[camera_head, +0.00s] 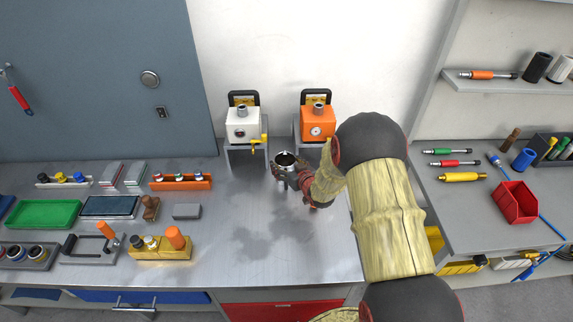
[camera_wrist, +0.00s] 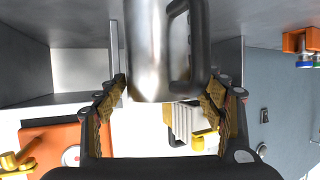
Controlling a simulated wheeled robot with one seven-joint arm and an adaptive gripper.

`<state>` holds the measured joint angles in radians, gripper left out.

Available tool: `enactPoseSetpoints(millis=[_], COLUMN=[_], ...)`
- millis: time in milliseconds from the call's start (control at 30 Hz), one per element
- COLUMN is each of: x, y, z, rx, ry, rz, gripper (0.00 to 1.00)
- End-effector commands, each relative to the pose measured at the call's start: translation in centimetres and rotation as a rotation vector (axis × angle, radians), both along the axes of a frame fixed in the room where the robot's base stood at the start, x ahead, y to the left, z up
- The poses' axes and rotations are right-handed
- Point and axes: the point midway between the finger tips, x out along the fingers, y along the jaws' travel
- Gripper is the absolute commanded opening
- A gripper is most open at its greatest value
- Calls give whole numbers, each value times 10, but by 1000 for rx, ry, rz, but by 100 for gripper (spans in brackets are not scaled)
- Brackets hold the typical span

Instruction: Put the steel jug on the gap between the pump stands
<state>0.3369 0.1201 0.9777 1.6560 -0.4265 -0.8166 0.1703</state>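The steel jug (camera_head: 284,161) is upright in the head view, its dark open top showing, in front of the gap between the two pump stands. In the wrist view the jug (camera_wrist: 147,45) fills the space between my fingers, its black handle toward the right finger. In the head view my gripper (camera_head: 293,181) comes in from the right. The white pump's stand (camera_head: 232,156) is left of the gap and the orange pump's stand (camera_head: 312,146) right of it. Whether the jug's base touches the bench is hidden.
A white pump (camera_head: 240,124) with a yellow tap and an orange pump (camera_head: 318,124) stand on the stands against the wall. Trays and tools fill the bench's left side. The steel bench top (camera_head: 225,255) in front is clear. A side bench on the right holds a red bin (camera_head: 515,203).

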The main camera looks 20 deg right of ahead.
Motion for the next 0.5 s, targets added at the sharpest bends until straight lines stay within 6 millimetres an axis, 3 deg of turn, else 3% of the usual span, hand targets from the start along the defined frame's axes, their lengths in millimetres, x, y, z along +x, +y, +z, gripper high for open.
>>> enactPoseSetpoints(millis=[500], x=[-4], y=[0], z=[6], rx=[0], ry=[-1], rz=[-1], gripper=[75])
